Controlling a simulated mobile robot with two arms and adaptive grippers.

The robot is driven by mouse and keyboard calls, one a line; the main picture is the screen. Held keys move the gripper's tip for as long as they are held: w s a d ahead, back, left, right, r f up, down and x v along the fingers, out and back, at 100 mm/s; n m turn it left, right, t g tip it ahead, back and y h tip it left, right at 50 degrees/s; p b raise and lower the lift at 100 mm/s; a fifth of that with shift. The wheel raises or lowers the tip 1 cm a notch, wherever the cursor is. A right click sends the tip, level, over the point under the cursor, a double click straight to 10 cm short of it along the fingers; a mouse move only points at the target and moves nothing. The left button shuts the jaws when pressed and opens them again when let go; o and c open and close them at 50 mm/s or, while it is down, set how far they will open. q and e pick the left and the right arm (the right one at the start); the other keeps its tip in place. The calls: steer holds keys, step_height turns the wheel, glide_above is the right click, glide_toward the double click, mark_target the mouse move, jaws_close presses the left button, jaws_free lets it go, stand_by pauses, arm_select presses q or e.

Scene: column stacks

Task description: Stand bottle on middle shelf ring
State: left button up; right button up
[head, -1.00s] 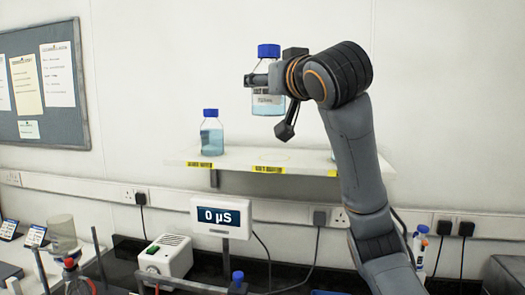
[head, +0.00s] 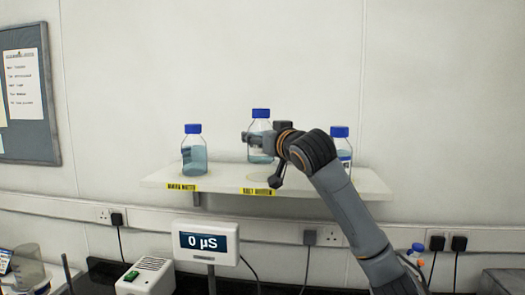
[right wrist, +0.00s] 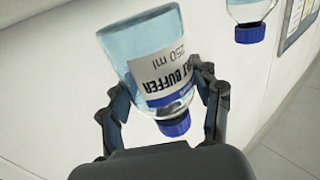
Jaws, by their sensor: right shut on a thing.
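The bottle (head: 260,154) is clear glass with a blue cap, pale blue liquid and a white label. My right gripper (head: 262,138) is shut around its upper part and holds it upright. In the right wrist view the bottle (right wrist: 160,55) appears inverted between the two fingers, with "BUFFER" and "250 ml" on its label. Its base appears slightly above the middle ring (head: 260,179), a faint tan outline on the white shelf (head: 225,182), behind the middle yellow label. The exact gap cannot be told. My left gripper is not in view.
A similar bottle (head: 194,158) stands at the shelf's left. Another bottle (head: 341,146) stands at the right, partly hidden by my arm. A meter display (head: 206,241) reading 0 µS and a white device (head: 146,276) are below the shelf.

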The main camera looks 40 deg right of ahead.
steer(key=shift+d, duration=0.15)
steer(key=shift+d+f, duration=0.15)
steer(key=shift+f, duration=0.15)
step_height(320, 180, down, 2)
steer(key=shift+w+d+f, duration=0.1)
steer(key=shift+d+f, duration=0.05)
steer(key=shift+f, duration=0.55)
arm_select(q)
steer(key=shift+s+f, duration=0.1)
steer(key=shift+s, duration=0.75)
arm_select(e)
steer(key=shift+r, duration=0.1)
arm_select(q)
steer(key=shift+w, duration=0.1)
arm_select(e)
steer(key=o, duration=1.5)
steer(key=shift+f, duration=0.25)
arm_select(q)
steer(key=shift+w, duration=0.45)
arm_select(e)
steer(key=shift+o, duration=0.2)
